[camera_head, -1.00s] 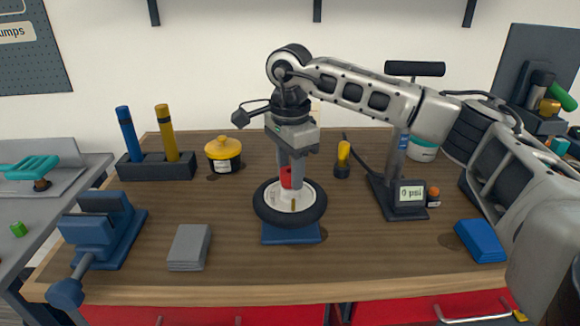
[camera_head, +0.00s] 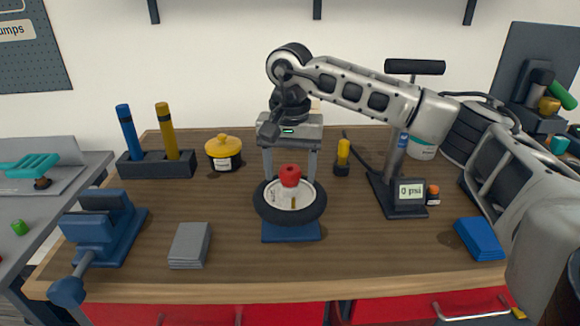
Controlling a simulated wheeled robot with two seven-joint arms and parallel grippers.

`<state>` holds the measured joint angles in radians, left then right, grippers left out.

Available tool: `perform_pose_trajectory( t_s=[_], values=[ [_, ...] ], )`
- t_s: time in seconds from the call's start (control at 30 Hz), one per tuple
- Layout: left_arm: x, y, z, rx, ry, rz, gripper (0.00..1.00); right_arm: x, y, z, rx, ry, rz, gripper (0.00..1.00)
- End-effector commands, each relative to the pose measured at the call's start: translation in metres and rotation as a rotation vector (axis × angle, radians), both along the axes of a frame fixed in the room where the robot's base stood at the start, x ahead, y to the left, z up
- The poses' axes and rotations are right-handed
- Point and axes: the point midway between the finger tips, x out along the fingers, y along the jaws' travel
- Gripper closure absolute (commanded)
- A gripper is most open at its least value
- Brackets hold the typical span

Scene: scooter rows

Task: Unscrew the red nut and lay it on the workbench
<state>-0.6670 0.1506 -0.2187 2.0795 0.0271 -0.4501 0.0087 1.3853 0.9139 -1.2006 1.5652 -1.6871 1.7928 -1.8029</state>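The red nut (camera_head: 290,175) sits on top of the hub of a small wheel (camera_head: 263,205) with a black tyre. The wheel lies flat on a blue stand (camera_head: 291,232) on the wooden workbench (camera_head: 340,265). My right gripper (camera_head: 290,172) points down over the wheel. Its two fingers stand wide apart, one on each side of the nut, with visible gaps between them and the nut. My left gripper is out of view.
A pump with a gauge (camera_head: 410,193) stands right of the wheel. A blue vise (camera_head: 100,232), a grey block (camera_head: 189,245) and a blue block (camera_head: 479,239) lie on the bench. A yellow-lidded pot (camera_head: 223,152) stands behind. The front middle of the bench is clear.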

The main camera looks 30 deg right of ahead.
Motion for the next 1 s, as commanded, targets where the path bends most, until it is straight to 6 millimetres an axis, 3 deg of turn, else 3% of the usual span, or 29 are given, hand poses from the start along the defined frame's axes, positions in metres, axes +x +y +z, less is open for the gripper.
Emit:
perform_pose_trajectory(
  t_s=[0.33,0.67,0.83,1.0],
  values=[
    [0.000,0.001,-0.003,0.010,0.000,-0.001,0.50,0.000,0.000,0.002,0.001,-0.002,-0.002,0.38],
    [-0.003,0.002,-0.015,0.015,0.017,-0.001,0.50,0.001,0.001,0.077,0.002,-0.007,-0.001,0.38],
    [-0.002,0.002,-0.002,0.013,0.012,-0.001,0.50,0.001,0.000,0.121,0.000,-0.005,-0.002,0.38],
    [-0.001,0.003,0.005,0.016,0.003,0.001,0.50,0.001,0.000,0.148,-0.001,-0.003,-0.002,0.38]
  ],
)
